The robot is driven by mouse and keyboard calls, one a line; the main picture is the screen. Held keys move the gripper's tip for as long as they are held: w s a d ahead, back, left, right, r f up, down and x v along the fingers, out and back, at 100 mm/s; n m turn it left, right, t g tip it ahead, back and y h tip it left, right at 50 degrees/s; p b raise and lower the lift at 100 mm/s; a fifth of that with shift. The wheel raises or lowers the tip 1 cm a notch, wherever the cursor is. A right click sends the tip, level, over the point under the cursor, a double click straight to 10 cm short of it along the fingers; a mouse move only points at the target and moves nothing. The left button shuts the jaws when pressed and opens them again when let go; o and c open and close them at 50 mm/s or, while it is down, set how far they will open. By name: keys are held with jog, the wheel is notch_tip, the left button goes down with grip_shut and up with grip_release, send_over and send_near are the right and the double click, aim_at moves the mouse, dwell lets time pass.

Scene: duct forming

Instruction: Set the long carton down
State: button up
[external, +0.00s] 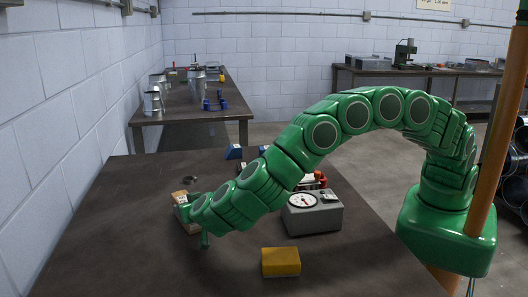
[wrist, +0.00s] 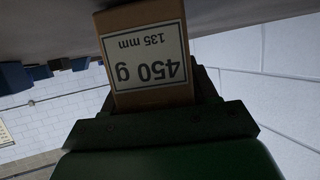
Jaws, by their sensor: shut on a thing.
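The long carton (wrist: 146,55) is brown with a white label reading "450 g" and "135 mm". It fills the middle of the wrist view, with its writing upside down. My gripper (wrist: 155,98) is shut on it, with dark jaws on both sides. In the external view my gripper (external: 189,210) is low over the left part of the dark table (external: 110,240), and the carton (external: 180,196) shows partly behind its green fingers. The carton's lower end is close to the tabletop; I cannot tell whether it touches.
The table's left and front-left area is clear.

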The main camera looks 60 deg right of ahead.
jog(key=shift+f, duration=0.1)
jog(key=o, duration=1.4)
jog(key=v, duration=1.2)
